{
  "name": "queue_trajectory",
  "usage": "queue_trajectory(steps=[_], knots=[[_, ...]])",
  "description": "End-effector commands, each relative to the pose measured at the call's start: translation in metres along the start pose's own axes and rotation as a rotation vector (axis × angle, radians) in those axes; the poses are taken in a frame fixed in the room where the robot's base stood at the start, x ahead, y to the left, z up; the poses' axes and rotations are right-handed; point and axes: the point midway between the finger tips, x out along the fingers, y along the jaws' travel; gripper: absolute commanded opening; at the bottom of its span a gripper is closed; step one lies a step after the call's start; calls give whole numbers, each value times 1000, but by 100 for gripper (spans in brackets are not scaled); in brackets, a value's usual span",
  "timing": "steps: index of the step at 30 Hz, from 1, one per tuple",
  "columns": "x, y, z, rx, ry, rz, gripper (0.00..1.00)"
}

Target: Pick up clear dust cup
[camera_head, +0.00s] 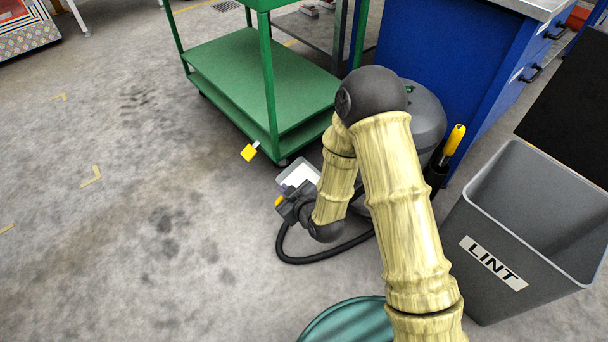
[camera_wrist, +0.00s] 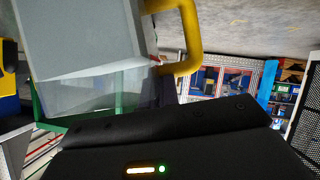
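The clear dust cup (camera_head: 299,174) shows in the head view as a pale see-through box just beyond my gripper (camera_head: 288,208), low beside a dark grey drum. In the wrist view the cup (camera_wrist: 85,50) is large and close at the upper left, with a grey lower layer and a clear band. Its yellow handle (camera_wrist: 190,38) sticks out to the right. My gripper's black body fills the bottom of the wrist view. Its fingertips are hidden in both views, so I cannot tell whether it grips the cup.
The dark grey drum (camera_head: 425,115) and a black hose (camera_head: 300,260) are close by. A LINT bin (camera_head: 485,215) and blue cabinet (camera_head: 450,60) stand right. Floor at left is clear.

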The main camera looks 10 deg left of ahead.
Motion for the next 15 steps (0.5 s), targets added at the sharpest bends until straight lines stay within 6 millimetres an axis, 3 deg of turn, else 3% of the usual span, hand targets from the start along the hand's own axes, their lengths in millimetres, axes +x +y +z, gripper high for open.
queue_trajectory(steps=[5, 15], knots=[[-6, -29, -10, 1, 0, -4, 0], [-19, -61, -35, 230, 1, -125, 0]])
